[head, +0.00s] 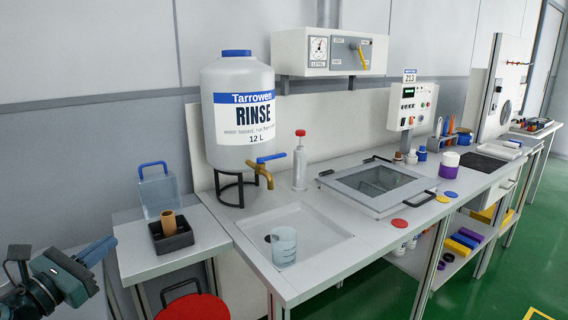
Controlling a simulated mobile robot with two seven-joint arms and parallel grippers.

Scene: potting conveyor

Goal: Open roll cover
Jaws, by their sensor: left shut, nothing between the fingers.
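A grey framed cover (347,189) with a see-through pane lies flat in the counter, right of the sink. A dark bar handle (420,199) shows at its front right edge, and dark fittings show at its back edge. It looks closed, and I cannot tell for sure that it is the roll cover. My left gripper (103,246) is at the lower left, by the small side table, shut and empty. It is far from the cover and touches nothing that I can see. My right gripper is not in view.
A large RINSE tank (238,135) with a brass tap stands behind the sink (310,230). A clear beaker (284,246) stands in the sink. A red stool (192,308) stands in front.

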